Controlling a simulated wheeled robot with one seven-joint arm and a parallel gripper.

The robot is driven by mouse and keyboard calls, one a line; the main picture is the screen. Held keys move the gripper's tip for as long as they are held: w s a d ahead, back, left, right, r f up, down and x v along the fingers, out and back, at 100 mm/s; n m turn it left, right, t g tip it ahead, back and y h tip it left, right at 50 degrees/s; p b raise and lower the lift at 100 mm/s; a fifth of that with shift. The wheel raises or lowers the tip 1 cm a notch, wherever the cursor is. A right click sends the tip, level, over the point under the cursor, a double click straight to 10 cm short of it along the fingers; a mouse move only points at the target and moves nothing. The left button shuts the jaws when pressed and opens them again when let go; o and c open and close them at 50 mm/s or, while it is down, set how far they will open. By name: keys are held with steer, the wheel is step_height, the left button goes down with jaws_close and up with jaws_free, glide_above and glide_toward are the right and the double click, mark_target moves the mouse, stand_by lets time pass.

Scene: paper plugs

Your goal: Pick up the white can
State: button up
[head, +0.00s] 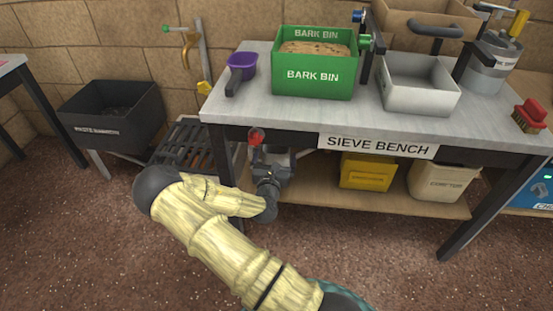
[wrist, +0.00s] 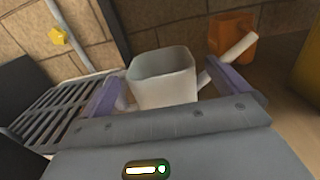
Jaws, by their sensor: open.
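The white can (wrist: 165,85) is an open-topped, pale vessel near the middle of the wrist view. A pale slanted bar (wrist: 241,52) shows at its right, partly behind a finger; it looks like a spout. My gripper (wrist: 166,80) is open, with one purple-grey finger on each side of the can. I cannot tell whether either finger touches it. The can's lower part is hidden by the gripper body. In the head view my gripper (head: 272,162) is under the left end of the sieve bench, over the lower shelf, and largely hides the can there.
An orange pot-like object (wrist: 228,32) stands behind the can. A yellow bin (head: 367,171) and a cream bin (head: 440,181) are further right on the lower shelf (head: 325,197). A slatted rack (head: 188,143) lies to the left. The bench top (head: 225,107) is overhead.

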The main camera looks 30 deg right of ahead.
mark_target(276, 147)
steer(key=b+x, duration=0.3)
steer(key=x, duration=0.1)
steer(key=shift+w+f+b, duration=0.15)
steer(key=shift+f+b, duration=0.2)
steer(key=shift+b, duration=0.05)
steer(key=shift+w+d+r, duration=0.15)
steer(key=shift+w+d, duration=0.1)
steer(key=shift+w, duration=0.15)
steer(key=c, duration=1.3)
steer(key=shift+o, duration=0.2)
steer(key=shift+r, duration=0.15)
